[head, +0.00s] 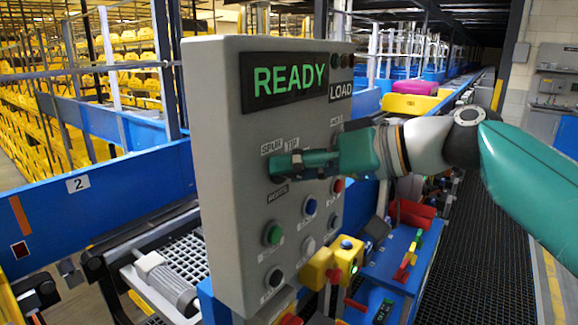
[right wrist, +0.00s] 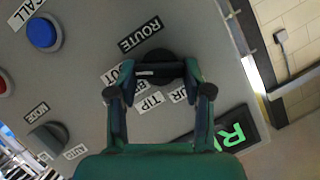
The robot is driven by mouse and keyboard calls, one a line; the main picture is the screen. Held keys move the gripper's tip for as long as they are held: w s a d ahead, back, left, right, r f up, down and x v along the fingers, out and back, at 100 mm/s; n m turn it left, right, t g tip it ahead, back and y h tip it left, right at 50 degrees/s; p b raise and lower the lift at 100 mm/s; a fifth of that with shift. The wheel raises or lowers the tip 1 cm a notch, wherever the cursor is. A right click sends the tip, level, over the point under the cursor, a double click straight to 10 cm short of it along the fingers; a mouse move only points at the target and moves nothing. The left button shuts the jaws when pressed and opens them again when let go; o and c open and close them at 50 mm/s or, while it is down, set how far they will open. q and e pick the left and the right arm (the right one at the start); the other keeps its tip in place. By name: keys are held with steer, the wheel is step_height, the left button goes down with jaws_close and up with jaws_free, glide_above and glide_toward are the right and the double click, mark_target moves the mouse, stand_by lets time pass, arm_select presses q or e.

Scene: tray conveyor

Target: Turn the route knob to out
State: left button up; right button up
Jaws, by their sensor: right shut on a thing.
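The grey control panel (head: 228,205) stands upright in the head view, with a green READY display (head: 284,80). My right gripper (head: 285,165) reaches it from the right and is shut on the route knob, which it hides in this view. In the right wrist view the black route knob (right wrist: 155,56) shows between the fingertips of my right gripper (right wrist: 160,69). The ROUTE label (right wrist: 141,36) is beside it. Labels TIP (right wrist: 151,103) and others partly covered by the fingers surround the knob. I cannot tell which label the knob points to. My left gripper is not in view.
Below the knob on the panel are a green button (head: 273,234) and a blue button (head: 311,206). In the right wrist view another dark knob (right wrist: 48,139) is at lower left. A yellow box (head: 330,268) is beside the panel's lower right. Conveyors run behind.

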steer(key=shift+d+f, duration=0.1)
steer(key=shift+f, duration=0.05)
steer(key=o, duration=1.2)
steer(key=shift+d, duration=0.2)
steer(key=shift+c, duration=0.2)
steer(key=shift+a, duration=0.15)
steer(key=v, duration=1.2)
